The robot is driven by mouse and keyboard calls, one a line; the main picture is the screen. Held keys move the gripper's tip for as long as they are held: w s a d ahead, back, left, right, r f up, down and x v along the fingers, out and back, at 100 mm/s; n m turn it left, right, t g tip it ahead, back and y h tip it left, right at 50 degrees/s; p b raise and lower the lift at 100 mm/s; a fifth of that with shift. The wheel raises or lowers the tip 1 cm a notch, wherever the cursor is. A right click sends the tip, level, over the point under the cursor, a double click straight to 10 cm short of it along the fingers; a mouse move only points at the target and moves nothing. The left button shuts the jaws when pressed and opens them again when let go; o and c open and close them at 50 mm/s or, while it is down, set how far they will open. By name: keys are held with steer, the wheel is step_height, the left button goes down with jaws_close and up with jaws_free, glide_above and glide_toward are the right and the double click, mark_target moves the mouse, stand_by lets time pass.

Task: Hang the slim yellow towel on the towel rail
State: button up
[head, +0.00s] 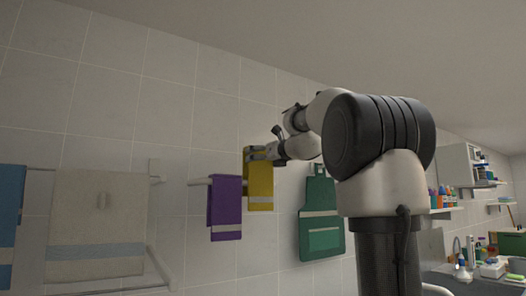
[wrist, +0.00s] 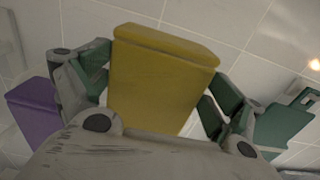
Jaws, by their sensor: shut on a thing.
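The slim yellow towel (head: 261,188) hangs folded from my gripper (head: 258,153), beside the purple towel (head: 225,208). In the wrist view the yellow towel (wrist: 160,75) sits between the two fingers of my gripper (wrist: 155,88), which is shut on it. The towel rail (head: 199,182) shows its left end at the wall, with the purple towel over it. The yellow towel's top is higher in the picture than the purple towel's top. The rail behind the yellow towel is hidden, so I cannot tell whether they touch.
A green apron (head: 321,220) hangs on the wall to the right. The purple towel (wrist: 38,110) is close to my left finger in the wrist view. Shelves and a sink are far right.

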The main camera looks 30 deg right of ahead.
mark_target(262, 186)
steer(key=shift+f, duration=5.25)
steer(key=o, duration=1.1)
steer(key=shift+s, duration=0.1)
